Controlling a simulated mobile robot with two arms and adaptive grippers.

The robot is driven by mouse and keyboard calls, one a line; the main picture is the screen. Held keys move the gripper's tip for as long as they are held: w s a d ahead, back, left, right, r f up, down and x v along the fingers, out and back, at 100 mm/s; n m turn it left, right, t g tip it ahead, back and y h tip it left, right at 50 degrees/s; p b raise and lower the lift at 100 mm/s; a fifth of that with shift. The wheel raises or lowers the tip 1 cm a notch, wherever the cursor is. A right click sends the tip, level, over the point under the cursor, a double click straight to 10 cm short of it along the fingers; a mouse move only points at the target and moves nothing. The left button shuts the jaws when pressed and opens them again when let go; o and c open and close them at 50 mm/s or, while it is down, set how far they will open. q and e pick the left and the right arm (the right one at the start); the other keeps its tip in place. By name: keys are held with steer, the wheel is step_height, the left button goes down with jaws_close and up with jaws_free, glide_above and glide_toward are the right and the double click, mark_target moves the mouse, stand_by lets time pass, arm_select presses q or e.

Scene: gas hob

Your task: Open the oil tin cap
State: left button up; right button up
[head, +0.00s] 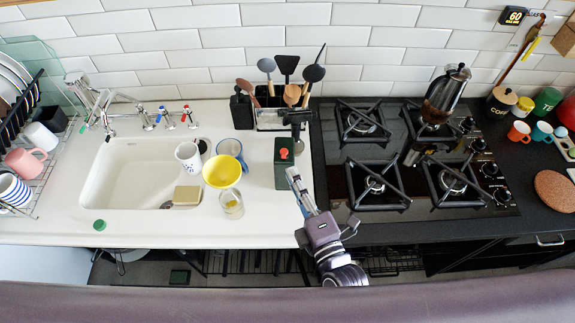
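The oil tin (285,178) is a dark green upright box on the white counter, just left of the hob. Its small red cap (284,153) sits on top. My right gripper (293,173) reaches up from the front edge, with its pale fingers close to the tin's right side, below cap height. I cannot tell whether the fingers touch the tin. The finger gap is too small to read. My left gripper is not in view.
A black-headed upright object (296,118) and a utensil holder (285,116) stand behind the tin. A yellow bowl (222,171), mugs and a glass (230,204) crowd its left. The gas hob (336,185) lies to its right, with a coffee pot (445,95) at the back.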

mark_target(282, 154)
steer(key=shift+p+x, duration=0.4)
steer(key=shift+x, duration=1.9)
steer(key=shift+c, duration=0.2)
jaws_close()
